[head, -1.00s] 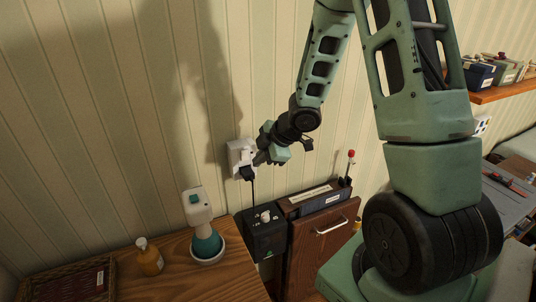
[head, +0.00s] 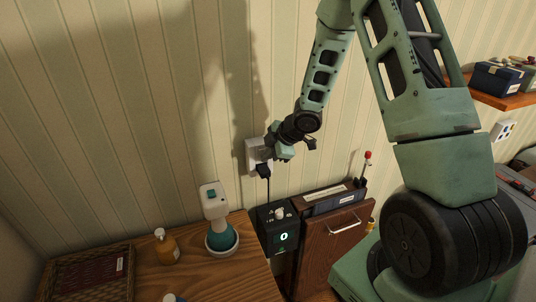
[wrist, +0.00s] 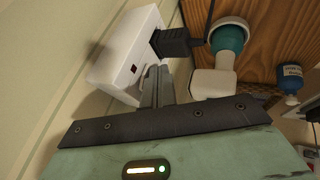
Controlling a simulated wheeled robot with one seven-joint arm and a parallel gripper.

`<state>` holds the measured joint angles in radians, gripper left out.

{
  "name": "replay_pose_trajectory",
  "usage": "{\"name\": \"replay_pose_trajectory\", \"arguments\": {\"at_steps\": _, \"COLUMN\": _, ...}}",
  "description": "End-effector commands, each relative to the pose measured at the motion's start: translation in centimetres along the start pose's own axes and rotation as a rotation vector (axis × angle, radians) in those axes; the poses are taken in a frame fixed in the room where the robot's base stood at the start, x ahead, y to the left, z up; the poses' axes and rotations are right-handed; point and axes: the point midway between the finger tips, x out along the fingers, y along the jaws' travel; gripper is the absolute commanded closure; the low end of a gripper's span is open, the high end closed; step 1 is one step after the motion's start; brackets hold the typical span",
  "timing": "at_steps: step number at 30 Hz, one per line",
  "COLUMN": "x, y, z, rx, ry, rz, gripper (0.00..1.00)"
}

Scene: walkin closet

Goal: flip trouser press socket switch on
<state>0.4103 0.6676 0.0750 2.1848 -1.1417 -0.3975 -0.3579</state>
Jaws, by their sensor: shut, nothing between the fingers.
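The white wall socket (head: 253,158) is on the striped wall, with a black plug (head: 263,169) in it and a cord running down. My gripper (head: 270,152) is shut and empty, with its fingertips at the socket's front. In the wrist view the closed fingers (wrist: 157,88) are against or very close to the socket (wrist: 118,50), beside the plug (wrist: 175,42). A small dark red square (wrist: 134,69) shows on the socket. The fingers hide part of its face, so I cannot see the switch clearly. The trouser press (head: 328,240) has a black control box (head: 270,222) with a lit green display.
A wooden table (head: 205,275) stands at the lower left with a white-and-teal steamer (head: 216,220), an amber bottle (head: 167,246) and a woven tray (head: 62,282). A red-tipped stick (head: 367,162) rises behind the press. A shelf with boxes (head: 497,78) is at the right.

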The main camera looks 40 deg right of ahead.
Motion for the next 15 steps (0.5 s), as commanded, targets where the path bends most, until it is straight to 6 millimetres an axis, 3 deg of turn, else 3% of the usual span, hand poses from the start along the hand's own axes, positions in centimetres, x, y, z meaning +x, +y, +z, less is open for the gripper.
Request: {"name": "replay_pose_trajectory", "arguments": {"at_steps": 15, "x": -1.1, "y": 0.5, "z": -0.5, "rx": 0.000, "ry": 0.001, "rz": 0.002, "gripper": 1.00}}
